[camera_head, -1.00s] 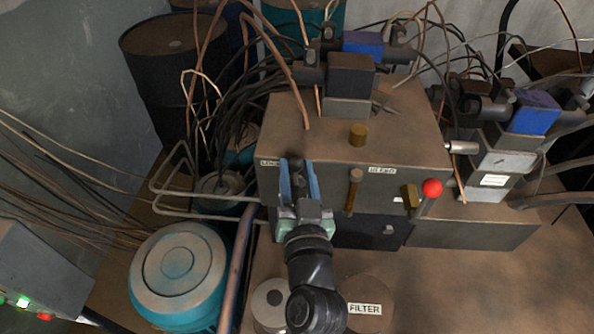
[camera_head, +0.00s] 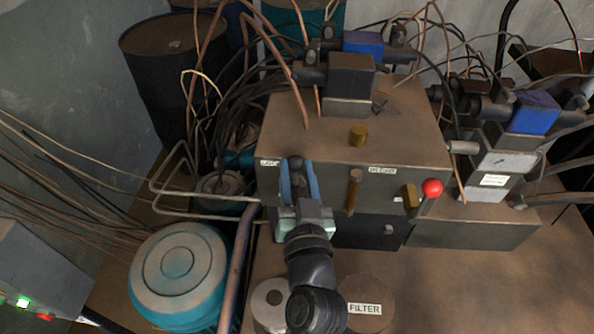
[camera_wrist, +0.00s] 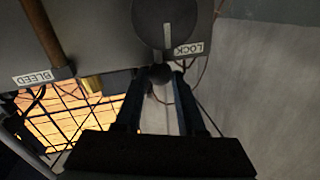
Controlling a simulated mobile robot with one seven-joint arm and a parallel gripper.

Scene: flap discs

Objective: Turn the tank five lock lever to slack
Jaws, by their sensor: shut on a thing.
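The lock lever (camera_wrist: 160,74) ends in a small black ball, below a dark round hub (camera_wrist: 166,20) with a white line, in the wrist view. The LOCK label (camera_wrist: 189,48) is beside the hub, upside down there. My gripper (camera_wrist: 159,78) has its two blue fingers on either side of the lever's ball and is shut on it. In the head view my gripper (camera_head: 298,168) is at the left of the brown block's front face, by its LOCK label (camera_head: 269,162). My fingers and wrist hide most of the lever there.
A red ball knob (camera_head: 432,187) and brass hex fitting (camera_head: 409,196) are further right. Bent grey pipes (camera_head: 200,207) run close on the left. A FILTER cap (camera_head: 366,300) lies below.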

